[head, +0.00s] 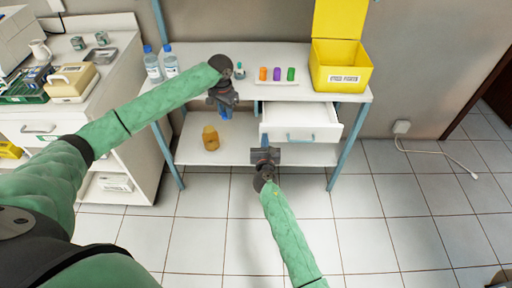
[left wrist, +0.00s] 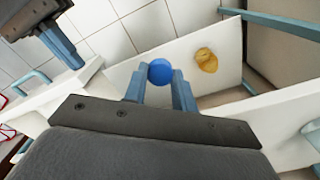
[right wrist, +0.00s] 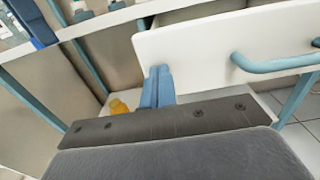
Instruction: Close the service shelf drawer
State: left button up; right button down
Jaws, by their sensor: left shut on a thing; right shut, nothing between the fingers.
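The service shelf drawer (head: 318,117) is pulled out beneath the shelf top, with its white front and blue handle (head: 300,139) facing the room. In the right wrist view the drawer front (right wrist: 190,45) stands close ahead. My right gripper (head: 264,151) is shut and empty, just in front of the drawer front's lower left corner; I cannot tell whether its fingertips (right wrist: 158,75) touch it. My left gripper (head: 224,110) is left of the drawer, in front of the shelf top's edge. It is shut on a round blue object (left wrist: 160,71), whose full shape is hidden.
The shelf top (head: 285,54) carries a yellow box (head: 340,70), a tray of small coloured items (head: 277,80) and bottles (head: 171,62). An amber object (head: 210,138) sits on the lower shelf. A counter (head: 95,90) stands at left. The tiled floor in front is clear.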

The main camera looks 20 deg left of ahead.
jog(key=b, duration=0.4)
send_near(266, 111)
jog(key=w+r, duration=0.1)
jog(key=w+a+r, duration=0.1)
jog(key=w+r, duration=0.1)
jog(key=shift+w+a+r, duration=0.1)
jog(key=shift+w+a, duration=0.3)
jog(key=shift+w+r, duration=0.1)
jog(key=shift+w, duration=0.4)
jog(key=shift+w+r, duration=0.1)
jog(key=shift+r, duration=0.45)
jog(key=shift+f, duration=0.15)
jog(key=v, duration=1.2)
jog(key=shift+f, duration=0.4)
